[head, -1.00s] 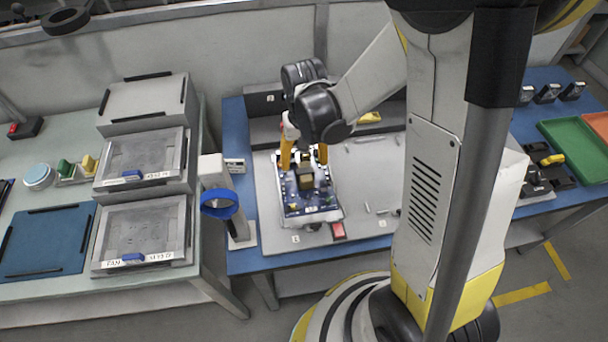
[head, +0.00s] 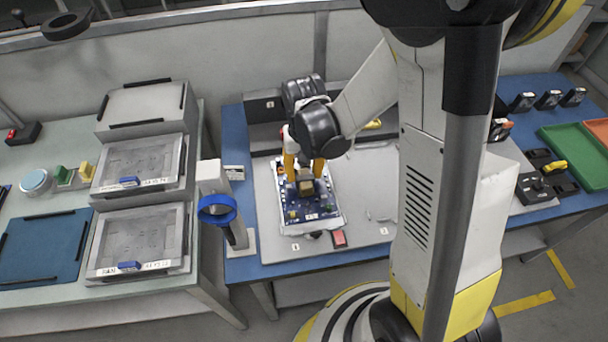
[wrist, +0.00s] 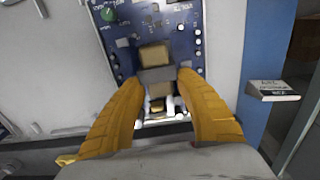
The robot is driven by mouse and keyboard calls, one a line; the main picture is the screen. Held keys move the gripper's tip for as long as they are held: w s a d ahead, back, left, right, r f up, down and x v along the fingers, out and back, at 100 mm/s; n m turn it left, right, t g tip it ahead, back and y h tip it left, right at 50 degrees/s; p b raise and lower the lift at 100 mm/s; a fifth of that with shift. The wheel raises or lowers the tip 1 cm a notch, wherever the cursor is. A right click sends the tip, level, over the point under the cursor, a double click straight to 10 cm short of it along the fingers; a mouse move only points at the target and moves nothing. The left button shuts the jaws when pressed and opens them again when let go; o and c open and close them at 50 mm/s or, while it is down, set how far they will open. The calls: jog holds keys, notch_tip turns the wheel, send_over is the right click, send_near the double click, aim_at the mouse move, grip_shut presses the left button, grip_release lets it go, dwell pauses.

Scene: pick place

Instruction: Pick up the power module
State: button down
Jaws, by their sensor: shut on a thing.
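The power module looks to be the tan block with a grey band (head: 305,186) on the blue circuit board (head: 322,205). In the wrist view the block (wrist: 153,56) stands between my yellow fingertips, its grey part level with them. My gripper (head: 304,176) points down over the board's far half and is shut on the block from both sides; it also shows in the wrist view (wrist: 158,78). I cannot tell whether the block is clear of the board. The block's underside is hidden.
A grey mat (head: 268,215) lies under the board on the blue table. A red block (head: 339,239) lies near the board's front edge. A stand with a blue ring (head: 217,209) is to the left. Green (head: 575,150) and orange trays are far right. My arm hides the table's middle.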

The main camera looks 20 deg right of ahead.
aim_at(305, 172)
jog(key=shift+r+p, duration=0.3)
jog(key=shift+r, duration=0.15)
notch_tip(305, 172, up, 4)
jog(key=shift+s+d+f+p, duration=0.15)
jog(key=shift+f+p, duration=0.05)
jog(key=shift+p, duration=0.8)
jog(key=s+d+r+p, duration=0.7)
jog(key=s+r, duration=0.1)
jog(key=r, duration=0.2)
jog(key=shift+s+r, duration=0.25)
jog(key=shift+s, duration=0.15)
